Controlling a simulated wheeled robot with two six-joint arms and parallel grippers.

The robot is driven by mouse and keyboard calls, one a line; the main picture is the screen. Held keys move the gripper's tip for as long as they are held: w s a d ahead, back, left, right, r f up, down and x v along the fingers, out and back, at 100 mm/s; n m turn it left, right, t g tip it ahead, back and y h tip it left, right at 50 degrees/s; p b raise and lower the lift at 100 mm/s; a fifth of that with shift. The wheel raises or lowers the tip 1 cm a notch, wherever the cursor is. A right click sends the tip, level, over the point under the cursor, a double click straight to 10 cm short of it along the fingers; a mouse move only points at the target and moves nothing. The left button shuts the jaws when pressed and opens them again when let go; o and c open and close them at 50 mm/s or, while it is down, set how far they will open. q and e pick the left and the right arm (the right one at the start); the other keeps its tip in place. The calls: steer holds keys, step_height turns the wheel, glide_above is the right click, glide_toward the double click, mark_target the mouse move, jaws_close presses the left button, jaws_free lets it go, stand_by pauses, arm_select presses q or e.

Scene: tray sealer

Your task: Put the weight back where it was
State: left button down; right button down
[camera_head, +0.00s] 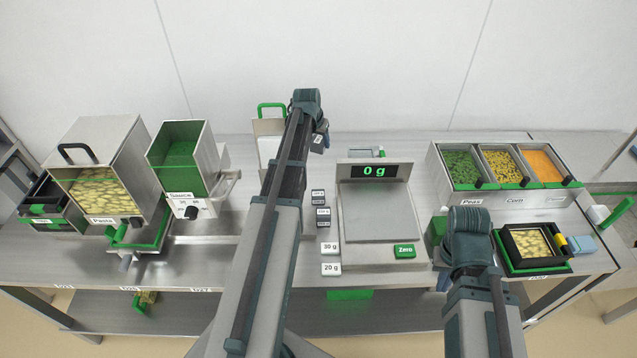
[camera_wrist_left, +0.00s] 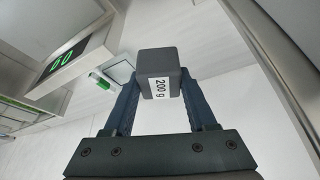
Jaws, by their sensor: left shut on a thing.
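My left gripper (camera_wrist_left: 160,85) is shut on a dark grey block weight (camera_wrist_left: 158,62) labelled 200 g. In the head view the held weight (camera_head: 317,143) shows small beside my left wrist, raised above the back of the counter. The scale (camera_head: 382,215) stands to the right of it, its plate empty and its display (camera_head: 374,171) reading 0 g. A row of labelled weights (camera_head: 330,248) runs along the scale's left side, with 30 g and 20 g at the front. My right arm is at the right; its gripper's fingers are hidden behind its wrist.
A pasta bin (camera_head: 105,165) and sauce dispenser (camera_head: 185,160) stand at left. A topping bin rack (camera_head: 500,199) with peas and corn is at back right. A filled tray (camera_head: 530,243) in a green-edged holder lies near my right arm. My left arm crosses the counter's middle.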

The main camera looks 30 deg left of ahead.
arm_select(q)
step_height(320, 180, down, 11)
steer(key=b, duration=0.9)
steer(key=shift+r, duration=0.1)
steer(key=shift+b, duration=0.3)
step_height(320, 180, down, 4)
steer(key=b, duration=0.4)
steer(key=shift+f, duration=0.2)
steer(key=shift+r, duration=0.15)
steer(key=shift+c, duration=1)
jaws_free()
